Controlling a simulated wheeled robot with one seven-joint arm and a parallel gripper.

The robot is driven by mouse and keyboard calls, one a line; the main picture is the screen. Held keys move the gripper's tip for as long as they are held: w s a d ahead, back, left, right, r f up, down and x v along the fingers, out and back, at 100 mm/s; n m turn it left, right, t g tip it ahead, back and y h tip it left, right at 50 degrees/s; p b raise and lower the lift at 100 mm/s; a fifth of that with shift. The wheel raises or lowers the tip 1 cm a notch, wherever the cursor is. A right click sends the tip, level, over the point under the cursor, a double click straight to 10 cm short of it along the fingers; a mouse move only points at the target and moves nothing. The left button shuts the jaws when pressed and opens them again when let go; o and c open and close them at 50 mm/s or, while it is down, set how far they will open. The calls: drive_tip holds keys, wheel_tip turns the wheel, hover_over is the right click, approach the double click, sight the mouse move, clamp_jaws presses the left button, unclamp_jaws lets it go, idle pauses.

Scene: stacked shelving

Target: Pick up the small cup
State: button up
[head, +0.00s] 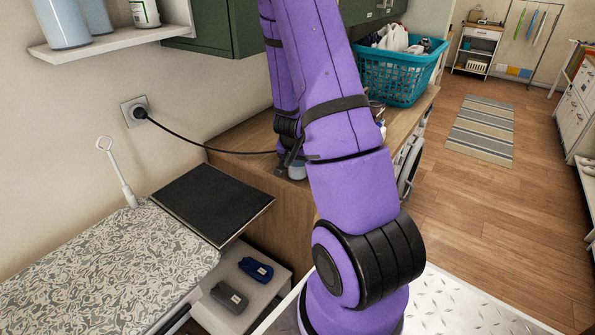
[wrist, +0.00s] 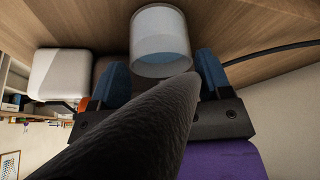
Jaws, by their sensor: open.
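The small cup (wrist: 160,30) is pale blue-grey with a white rim band, and in the wrist view it lies ahead of my gripper (wrist: 162,78), in line with the gap between the two blue fingertips. The fingers are open and nothing is clasped. How far the cup sits between them I cannot tell. In the head view a small part of the cup (head: 297,171) shows on the wooden counter (head: 240,150), mostly hidden by my purple arm. My gripper (head: 286,166) is beside it there, partly hidden.
A teal laundry basket (head: 392,78) stands farther back on the counter. A black cord runs from the wall socket (head: 137,110) toward the cup. A white shelf (head: 110,45) and green cabinet (head: 222,30) are above. In the wrist view, a white rounded object (wrist: 60,73) is left of the cup.

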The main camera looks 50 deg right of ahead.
drive_tip(key=shift+x, duration=1.2)
drive_tip(key=c, duration=0.7)
drive_tip(key=shift+r, duration=0.15)
